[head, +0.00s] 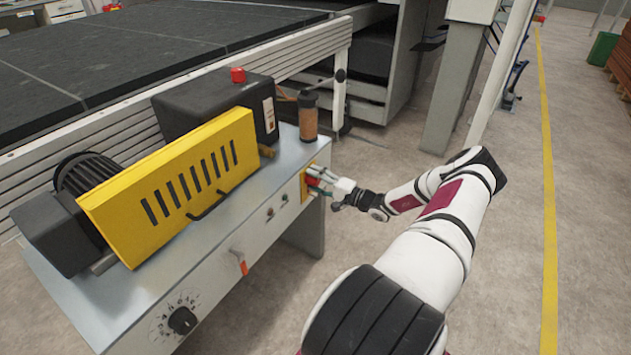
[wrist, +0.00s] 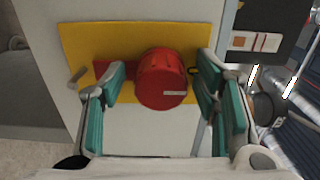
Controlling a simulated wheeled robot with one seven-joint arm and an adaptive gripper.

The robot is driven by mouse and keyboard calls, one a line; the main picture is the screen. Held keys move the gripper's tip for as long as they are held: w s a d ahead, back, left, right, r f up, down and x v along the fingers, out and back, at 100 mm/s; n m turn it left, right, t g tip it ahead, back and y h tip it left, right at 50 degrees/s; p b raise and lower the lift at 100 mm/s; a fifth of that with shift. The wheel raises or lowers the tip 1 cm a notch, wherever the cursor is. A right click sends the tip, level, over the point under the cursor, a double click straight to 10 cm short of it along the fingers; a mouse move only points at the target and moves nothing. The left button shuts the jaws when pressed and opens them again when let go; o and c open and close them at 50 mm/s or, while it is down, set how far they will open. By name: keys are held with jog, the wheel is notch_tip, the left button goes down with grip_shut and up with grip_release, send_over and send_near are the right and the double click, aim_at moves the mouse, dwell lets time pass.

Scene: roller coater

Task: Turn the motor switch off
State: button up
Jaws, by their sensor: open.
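The motor switch is a red rotary knob (wrist: 161,80) on a yellow plate (wrist: 80,45), fixed to the machine's grey panel. In the wrist view the knob lies between the two teal fingers of my gripper (wrist: 164,100). The fingers are spread, with a visible gap on the knob's left side; on the right the finger is close to it, and I cannot tell whether it touches. In the head view my gripper (head: 318,182) is at the right end of the machine's front panel, over the yellow plate (head: 304,186), and mostly hides the knob.
The machine cabinet (head: 225,265) carries a yellow guard (head: 165,205), a dial (head: 182,320), an orange-tipped lever (head: 241,262) and small buttons (head: 277,205). The floor (head: 500,260) to the right is clear.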

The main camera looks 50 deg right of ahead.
jog(key=s, duration=1.2)
jog(key=shift+d, duration=0.45)
jog(key=shift+w, duration=0.1)
